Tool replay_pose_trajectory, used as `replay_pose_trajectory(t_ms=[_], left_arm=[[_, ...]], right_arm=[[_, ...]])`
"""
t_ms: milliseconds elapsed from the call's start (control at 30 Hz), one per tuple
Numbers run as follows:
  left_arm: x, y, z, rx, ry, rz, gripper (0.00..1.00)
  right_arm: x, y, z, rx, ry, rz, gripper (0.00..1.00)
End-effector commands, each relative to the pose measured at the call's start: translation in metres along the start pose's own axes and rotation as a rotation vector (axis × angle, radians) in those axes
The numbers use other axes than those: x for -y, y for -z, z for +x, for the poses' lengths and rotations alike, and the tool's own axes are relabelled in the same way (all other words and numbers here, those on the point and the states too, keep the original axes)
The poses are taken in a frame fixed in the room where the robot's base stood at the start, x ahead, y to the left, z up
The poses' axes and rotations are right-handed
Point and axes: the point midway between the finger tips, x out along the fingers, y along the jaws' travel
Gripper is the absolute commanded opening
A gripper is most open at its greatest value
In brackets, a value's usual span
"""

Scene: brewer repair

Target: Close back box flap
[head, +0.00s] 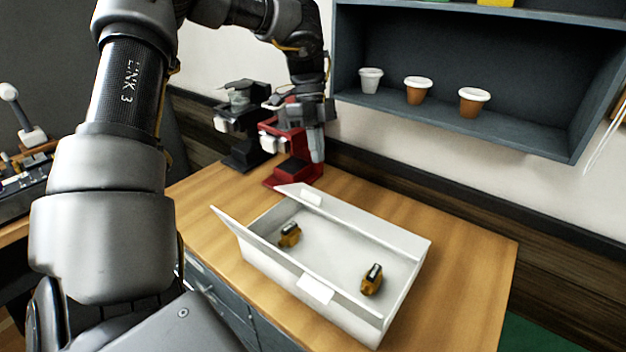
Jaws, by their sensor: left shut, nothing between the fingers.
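The white box (375,318) stands open on the wooden table. Its flap at the back (365,222) rises along the far long side, with a small white tab near its left end. Another flap (240,232) sticks up and outward at the box's left end. A second white tab (315,289) shows on the near long side. My left gripper (317,157) points down behind the far left corner of the box, beside the red brewer. It is shut and empty; its fingertips partly blend with the brewer behind. My right gripper is out of view.
Two small black-and-amber parts (290,235) (372,280) lie in the box. The red brewer (292,172) and a black brewer (240,150) stand at the back left. A shelf with several cups (416,90) hangs above. The table's right side is clear.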

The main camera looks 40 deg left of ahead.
Motion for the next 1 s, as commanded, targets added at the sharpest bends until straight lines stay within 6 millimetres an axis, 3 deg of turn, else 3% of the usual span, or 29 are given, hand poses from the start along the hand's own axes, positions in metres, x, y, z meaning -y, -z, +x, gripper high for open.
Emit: replay_pose_trajectory(t_ms=[100, 400, 1000], left_arm=[[-0.001, 0.001, 0.021, -0.004, -0.004, 0.000, 0.00], [-0.012, -0.009, 0.052, -0.001, -0.002, 0.000, 0.00], [-0.017, -0.015, 0.059, -0.002, 0.016, -0.003, 0.00]], right_arm=[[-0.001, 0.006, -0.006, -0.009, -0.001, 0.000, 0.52], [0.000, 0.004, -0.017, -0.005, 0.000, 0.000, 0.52], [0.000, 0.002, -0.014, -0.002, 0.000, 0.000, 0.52]])
